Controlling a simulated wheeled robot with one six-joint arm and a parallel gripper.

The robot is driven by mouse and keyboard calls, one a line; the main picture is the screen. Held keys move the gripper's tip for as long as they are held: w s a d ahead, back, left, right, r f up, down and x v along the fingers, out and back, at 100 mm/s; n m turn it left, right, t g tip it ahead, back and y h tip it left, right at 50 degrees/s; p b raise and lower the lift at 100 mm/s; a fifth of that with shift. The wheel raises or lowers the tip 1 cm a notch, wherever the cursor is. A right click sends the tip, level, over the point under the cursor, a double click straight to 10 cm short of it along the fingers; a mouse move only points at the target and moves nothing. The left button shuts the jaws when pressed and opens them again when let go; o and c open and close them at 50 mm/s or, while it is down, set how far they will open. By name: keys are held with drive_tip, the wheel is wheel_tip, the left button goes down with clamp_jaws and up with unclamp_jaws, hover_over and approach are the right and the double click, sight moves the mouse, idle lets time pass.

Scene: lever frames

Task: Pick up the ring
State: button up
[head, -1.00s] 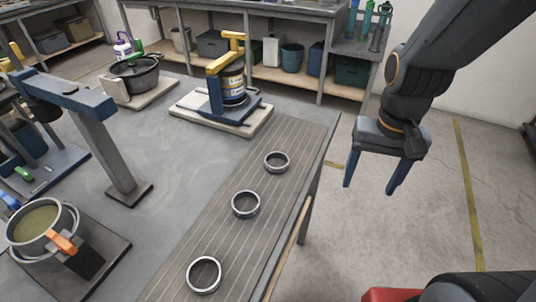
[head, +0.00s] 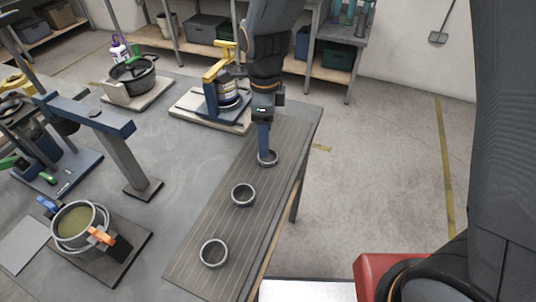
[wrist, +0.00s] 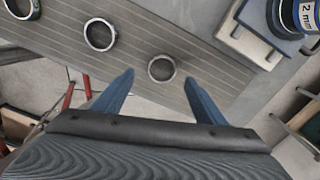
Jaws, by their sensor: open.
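Three grey metal rings lie in a row on a grooved strip along the table's right side. In the head view they are the far ring (head: 268,158), the middle ring (head: 243,195) and the near ring (head: 214,253). My gripper (head: 263,148) is above the far ring and hides part of it. In the wrist view my gripper (wrist: 160,88) is open and empty, its blue fingers spread. The far ring (wrist: 162,69) shows between and just beyond the fingertips. The middle ring (wrist: 100,34) is farther to the left, and the near ring (wrist: 22,8) is partly cut off.
A blue and yellow fixture with a can (head: 226,90) stands behind the strip. A black pot (head: 132,75) is at the back left. A pot with orange and blue clamps (head: 78,225) is at the front left. The grooved strip (head: 222,215) is otherwise clear.

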sight(268, 160)
drive_tip(key=shift+w+d+f+p, duration=0.15)
drive_tip(key=shift+f+p, duration=0.55)
drive_tip(key=shift+f, duration=1.2)
drive_tip(key=shift+w+d+f+p, duration=0.15)
drive_tip(key=shift+f+p, duration=0.5)
drive_tip(key=shift+f, duration=1.2)
drive_tip(key=c, duration=1.2)
drive_tip(key=shift+r, duration=0.1)
